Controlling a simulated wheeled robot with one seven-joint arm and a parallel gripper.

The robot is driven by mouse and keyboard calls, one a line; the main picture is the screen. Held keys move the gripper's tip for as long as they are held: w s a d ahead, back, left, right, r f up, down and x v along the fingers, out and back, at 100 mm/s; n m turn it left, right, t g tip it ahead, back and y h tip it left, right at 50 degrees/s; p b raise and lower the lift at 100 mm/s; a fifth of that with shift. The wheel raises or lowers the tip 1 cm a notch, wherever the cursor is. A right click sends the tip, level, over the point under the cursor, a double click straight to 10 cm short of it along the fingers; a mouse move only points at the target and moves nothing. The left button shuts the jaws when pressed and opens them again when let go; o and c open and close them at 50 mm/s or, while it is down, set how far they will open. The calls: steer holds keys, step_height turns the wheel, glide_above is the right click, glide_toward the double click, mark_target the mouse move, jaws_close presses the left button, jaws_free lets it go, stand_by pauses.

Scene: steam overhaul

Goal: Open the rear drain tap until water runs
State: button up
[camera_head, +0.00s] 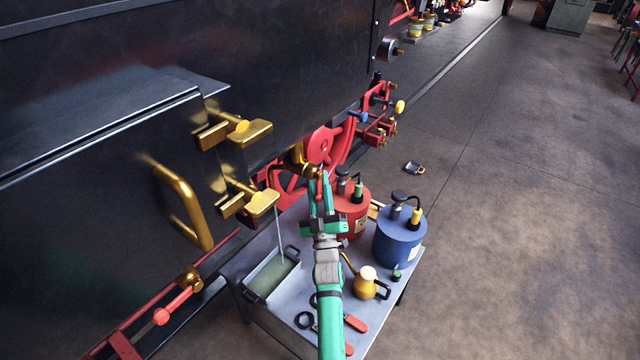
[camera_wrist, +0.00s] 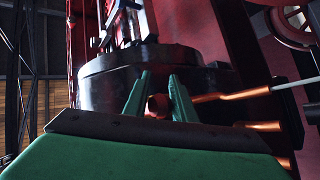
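My gripper (camera_head: 321,183) reaches up over the table to the locomotive's underside, by the brass fittings (camera_head: 302,166). A red handle (camera_head: 319,188) shows between its teal fingers in the head view. In the wrist view a rounded orange-red end (camera_wrist: 158,106) lies between my fingers (camera_wrist: 158,84); whether they press on it I cannot tell. A copper pipe (camera_wrist: 235,95) runs to the right of them. A thin pale line (camera_wrist: 297,81), which looks like water, leaves its end. In the head view a similar thin stream (camera_head: 279,228) falls into the tray (camera_head: 262,292) of greenish liquid.
The metal table (camera_head: 283,318) also holds a red can (camera_head: 351,213), a blue can (camera_head: 400,237), a brass oil jug (camera_head: 367,283) and red-handled tools (camera_head: 355,323). Brass steps (camera_head: 262,203) jut out at left. The floor (camera_head: 520,200) at right is mostly clear.

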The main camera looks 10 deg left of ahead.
steer(key=o, duration=0.4)
steer(key=shift+s+a+r+y, duration=0.1)
steer(key=shift+a+r+y, duration=0.2)
steer(key=shift+r, duration=0.1)
steer(key=shift+d+f, duration=0.15)
steer(key=shift+s+d+f, duration=0.15)
steer(key=shift+s+f, duration=0.1)
steer(key=shift+f, duration=0.15)
steer(key=v, duration=0.9)
steer(key=shift+s+f, duration=0.15)
steer(key=shift+s, duration=0.25)
steer(key=shift+f, duration=0.1)
